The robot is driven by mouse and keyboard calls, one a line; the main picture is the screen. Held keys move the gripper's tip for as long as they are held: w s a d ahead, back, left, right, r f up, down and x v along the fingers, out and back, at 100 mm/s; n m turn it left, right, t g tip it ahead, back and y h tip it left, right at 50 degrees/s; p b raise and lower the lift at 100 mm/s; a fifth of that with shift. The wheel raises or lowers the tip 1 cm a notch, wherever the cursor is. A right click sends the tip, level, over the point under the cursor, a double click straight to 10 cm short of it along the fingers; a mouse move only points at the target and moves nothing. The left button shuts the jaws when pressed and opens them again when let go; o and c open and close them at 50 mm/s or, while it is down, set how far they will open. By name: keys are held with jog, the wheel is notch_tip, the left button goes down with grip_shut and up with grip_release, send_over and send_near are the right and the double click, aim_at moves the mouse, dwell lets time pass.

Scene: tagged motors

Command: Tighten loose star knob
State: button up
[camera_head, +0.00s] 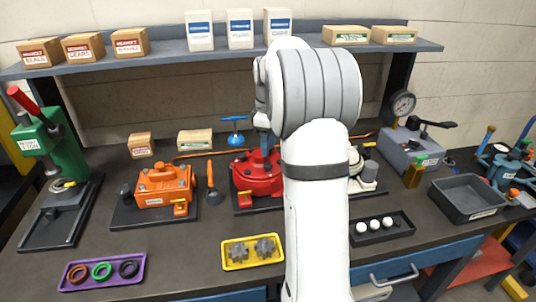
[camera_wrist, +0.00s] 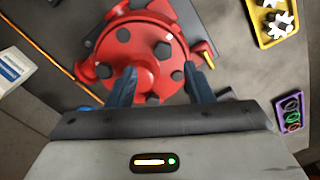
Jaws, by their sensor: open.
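A red round motor housing (camera_wrist: 140,55) fills the top middle of the wrist view, and it also shows in the head view (camera_head: 257,176), partly behind my arm. Several dark knob-like or bolt-like pieces sit around its face, such as a dark knob (camera_wrist: 163,51) near the centre right. I cannot tell which one is the loose star knob. My gripper (camera_wrist: 160,73) is open, its two blue fingers pointing at the lower part of the red face. A raised red hub shows between the fingers. I cannot tell whether the fingers touch anything.
An orange motor (camera_head: 165,188) stands left of the red one. A yellow tray (camera_head: 252,264) with grey gears, a purple tray (camera_head: 142,272) with rings and a black tray (camera_head: 407,237) with white balls lie in front. A blue handwheel (camera_head: 235,134) stands behind.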

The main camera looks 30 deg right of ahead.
jog(key=shift+r, duration=0.75)
